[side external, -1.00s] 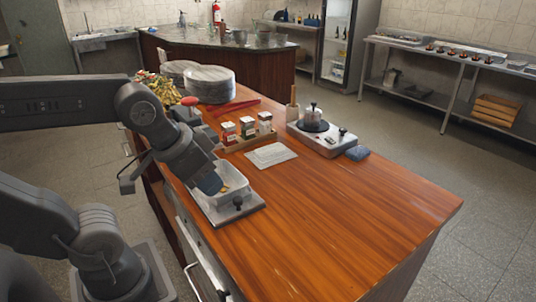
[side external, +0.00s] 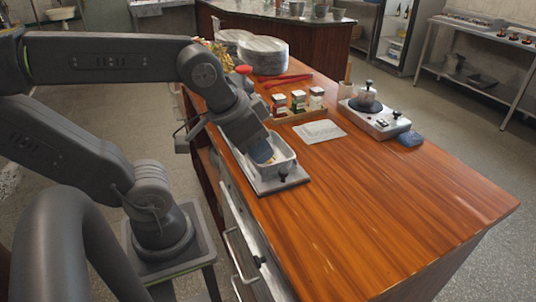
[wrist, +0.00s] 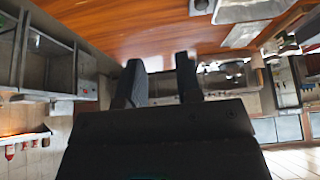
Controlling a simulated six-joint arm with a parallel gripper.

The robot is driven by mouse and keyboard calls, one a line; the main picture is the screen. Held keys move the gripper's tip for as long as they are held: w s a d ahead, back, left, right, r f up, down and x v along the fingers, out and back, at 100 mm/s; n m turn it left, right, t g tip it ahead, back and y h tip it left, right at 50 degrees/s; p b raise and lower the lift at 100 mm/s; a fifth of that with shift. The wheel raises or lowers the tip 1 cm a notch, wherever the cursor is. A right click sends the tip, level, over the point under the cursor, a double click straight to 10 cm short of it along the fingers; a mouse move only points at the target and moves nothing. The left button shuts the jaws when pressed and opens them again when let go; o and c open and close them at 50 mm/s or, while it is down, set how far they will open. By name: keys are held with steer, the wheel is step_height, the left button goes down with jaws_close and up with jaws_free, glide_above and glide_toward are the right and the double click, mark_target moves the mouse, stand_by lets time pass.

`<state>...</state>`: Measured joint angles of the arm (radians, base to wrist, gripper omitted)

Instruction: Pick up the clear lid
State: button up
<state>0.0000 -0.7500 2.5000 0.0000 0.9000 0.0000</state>
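My gripper (side external: 258,150) points down over a white rectangular container (side external: 288,163) near the table's left edge. The container holds something yellowish and sits on a grey flat piece (side external: 294,182). A small black knob (side external: 283,174) stands at the container's front; I cannot tell whether it belongs to the clear lid. I cannot clearly pick out a clear lid. In the wrist view my gripper (wrist: 162,62) has its two fingers apart, with nothing visible between them.
Several spice jars (side external: 298,101) stand in a row behind the container. A white sheet (side external: 320,131) lies beside them. The white appliance (side external: 391,124) has a blue cloth (side external: 410,139) next to it. Red tongs (side external: 290,80) lie farther back. The wooden table's (side external: 400,200) front right is clear.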

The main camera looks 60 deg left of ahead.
steer(key=o, duration=1.1)
steer(key=w+a+r, duration=0.3)
steer(key=w, duration=0.3)
steer(key=g, duration=0.4)
glide_above(320, 125)
steer(key=s, duration=0.2)
step_height(320, 125, down, 6)
steer(key=f, duration=0.4)
steer(key=w+f, duration=0.1)
steer(key=f, duration=0.4)
steer(key=w+f, duration=0.1)
steer(key=f, duration=0.3)
steer(key=shift+f, duration=0.4)
